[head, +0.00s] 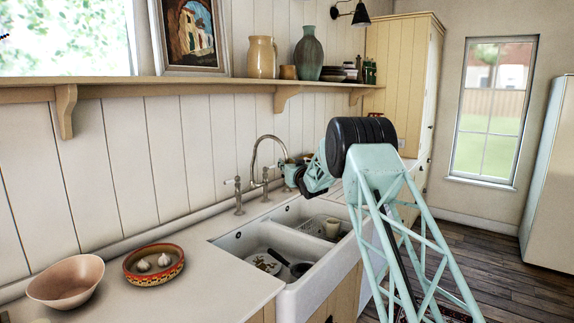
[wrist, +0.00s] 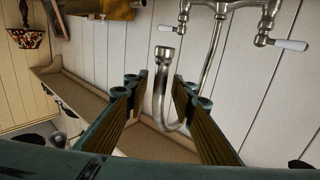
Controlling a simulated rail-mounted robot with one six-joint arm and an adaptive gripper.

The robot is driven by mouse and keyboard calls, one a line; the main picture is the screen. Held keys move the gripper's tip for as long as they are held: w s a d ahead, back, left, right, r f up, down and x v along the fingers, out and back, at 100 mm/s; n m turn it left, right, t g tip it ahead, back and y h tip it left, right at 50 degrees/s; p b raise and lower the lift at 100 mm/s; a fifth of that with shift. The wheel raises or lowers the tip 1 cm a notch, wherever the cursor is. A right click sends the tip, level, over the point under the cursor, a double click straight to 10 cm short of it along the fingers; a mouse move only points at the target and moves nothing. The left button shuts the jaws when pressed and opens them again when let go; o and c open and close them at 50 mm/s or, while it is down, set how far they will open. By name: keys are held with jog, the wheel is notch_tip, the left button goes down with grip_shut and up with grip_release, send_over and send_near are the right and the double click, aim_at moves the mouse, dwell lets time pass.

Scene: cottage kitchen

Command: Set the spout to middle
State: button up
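The metal tap stands behind the double sink (head: 229,246). Its curved spout (head: 262,142) arches to the right in the head view, with its outlet end near my gripper. In the wrist view the spout (wrist: 166,54) hangs inverted, its outlet and part of its tube showing between the fingers. My gripper (head: 291,174) is at the tap, and in the wrist view (wrist: 160,88) its two fingers are apart, one on each side of the spout. I cannot tell whether either finger touches it. A tap handle (head: 238,186) stands left of the spout.
The left basin holds a patterned plate (head: 264,262) and a dark pan (head: 301,269); the right basin holds a cup (head: 332,228) and a rack. A pink bowl (head: 66,281) and a patterned bowl (head: 154,279) stand on the counter. A shelf (head: 200,84) runs above.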

jog(key=shift+s, duration=0.15)
jog(key=s+d, duration=0.2)
jog(key=s, duration=0.9)
jog(key=shift+s+d, duration=0.2)
jog(key=shift+s, duration=0.05)
dwell(0.7)
jog(key=s+d+r+m+g+h, duration=0.1)
jog(key=s+d+r+g, duration=0.1)
jog(key=s+r, duration=0.4)
jog(key=s+d+r+g+h, duration=0.1)
jog(key=s+d+r, duration=0.15)
jog(key=s, duration=0.55)
jog(key=s+d+r+g+h, duration=0.1)
jog(key=s+r+g, duration=0.1)
jog(key=s, duration=1)
jog(key=s+d+r+g+h, duration=0.1)
jog(key=s+r+g, duration=0.1)
jog(key=s, duration=1)
jog(key=s+f+g, duration=0.2)
jog(key=s+f, duration=0.1)
jog(key=s, duration=1.5)
jog(key=s+f+g, duration=0.2)
jog(key=s+f, duration=0.1)
jog(key=s, duration=1.6)
jog(key=s+f+m+g, duration=0.1)
jog(key=s+f, duration=0.3)
jog(key=s, duration=1.4)
jog(key=shift+s+a+g+y, duration=0.3)
jog(key=shift+a+g, duration=0.05)
jog(key=shift+g, duration=0.45)
